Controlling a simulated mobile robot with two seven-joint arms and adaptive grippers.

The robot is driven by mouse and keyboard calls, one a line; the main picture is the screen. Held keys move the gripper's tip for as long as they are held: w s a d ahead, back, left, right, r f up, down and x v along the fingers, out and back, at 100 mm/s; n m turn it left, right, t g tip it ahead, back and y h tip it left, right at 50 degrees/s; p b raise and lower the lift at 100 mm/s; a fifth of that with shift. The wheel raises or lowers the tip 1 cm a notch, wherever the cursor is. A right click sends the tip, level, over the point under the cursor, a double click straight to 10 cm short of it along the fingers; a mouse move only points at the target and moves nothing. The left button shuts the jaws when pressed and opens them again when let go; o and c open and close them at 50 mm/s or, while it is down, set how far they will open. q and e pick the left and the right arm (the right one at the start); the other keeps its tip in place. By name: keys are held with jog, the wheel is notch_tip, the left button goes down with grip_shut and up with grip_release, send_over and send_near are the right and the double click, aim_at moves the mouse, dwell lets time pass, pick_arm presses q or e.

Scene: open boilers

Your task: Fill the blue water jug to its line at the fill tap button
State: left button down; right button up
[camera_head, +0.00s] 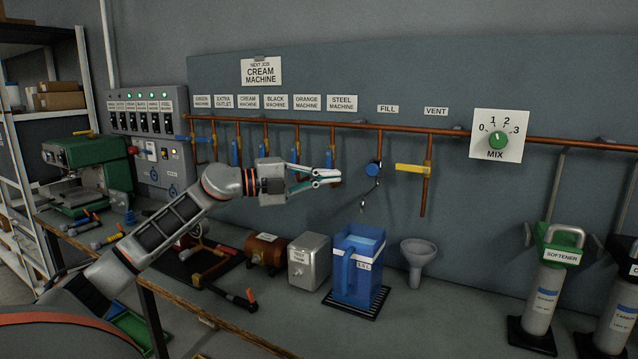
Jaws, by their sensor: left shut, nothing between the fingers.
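The blue water jug (372,293) stands upright on a black slatted drip tray (333,304) on the bench. It has a white band marked with a volume; a lighter blue surface shows inside near its rim, but I cannot tell its level against the line. Above the jug is the fill tap's round blue button (373,170), under the FILL sign (388,109), with a small spout (363,207) below it. My left gripper (338,178) is shut and empty, left of the blue button and apart from it in the picture. My right gripper is out of view.
A metal test tank (309,264) and a copper-coloured tank (265,253) stand left of the jug, a grey funnel (418,256) right of it. A yellow-handled vent valve (413,169) hangs right of the button. The bench right of the funnel is clear up to the softener bottle (545,297).

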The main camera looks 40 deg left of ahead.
pick_arm(q)
jog(key=shift+v, duration=1.25)
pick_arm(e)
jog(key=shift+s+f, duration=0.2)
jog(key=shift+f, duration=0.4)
